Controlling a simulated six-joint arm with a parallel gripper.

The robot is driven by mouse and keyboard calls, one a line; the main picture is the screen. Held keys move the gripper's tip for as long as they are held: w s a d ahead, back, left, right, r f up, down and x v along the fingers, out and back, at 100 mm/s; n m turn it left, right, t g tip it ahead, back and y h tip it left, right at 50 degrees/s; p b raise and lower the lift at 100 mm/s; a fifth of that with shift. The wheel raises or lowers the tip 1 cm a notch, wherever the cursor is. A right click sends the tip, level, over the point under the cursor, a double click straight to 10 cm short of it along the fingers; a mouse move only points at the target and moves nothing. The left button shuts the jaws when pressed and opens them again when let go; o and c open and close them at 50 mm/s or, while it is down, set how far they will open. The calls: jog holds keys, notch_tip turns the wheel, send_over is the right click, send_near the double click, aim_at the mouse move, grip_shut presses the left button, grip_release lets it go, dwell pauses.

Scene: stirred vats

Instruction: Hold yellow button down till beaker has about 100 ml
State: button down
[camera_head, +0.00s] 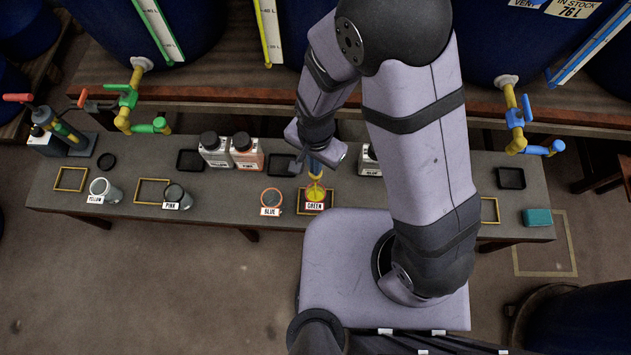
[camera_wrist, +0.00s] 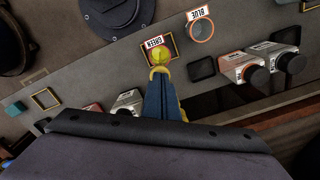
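My gripper (camera_head: 315,172) points down near the middle of the bench, with its narrow blue fingers together. In the wrist view its fingertips (camera_wrist: 159,74) end in a yellow part, just short of a round, yellow-topped item (camera_wrist: 158,55) labelled GREEN. That item (camera_head: 316,194) stands in a yellow square frame directly below the gripper in the head view. I cannot tell whether its yellow is a button, a lid or liquid, or whether the fingertips touch it. A beaker-like cup (camera_head: 271,197) labelled BLUE stands to its left. No volume can be read.
Cups labelled YELLOW (camera_head: 104,191) and PINK (camera_head: 177,196) stand at left. Black-capped bottles (camera_head: 214,150) stand behind. Taps hang from the vats at left (camera_head: 128,110) and right (camera_head: 516,120). A teal block (camera_head: 537,217) lies at the right end of the bench.

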notch_tip(320, 180, up, 8)
jog(key=p, duration=0.7)
jog(key=shift+p, duration=0.35)
dwell(0.8)
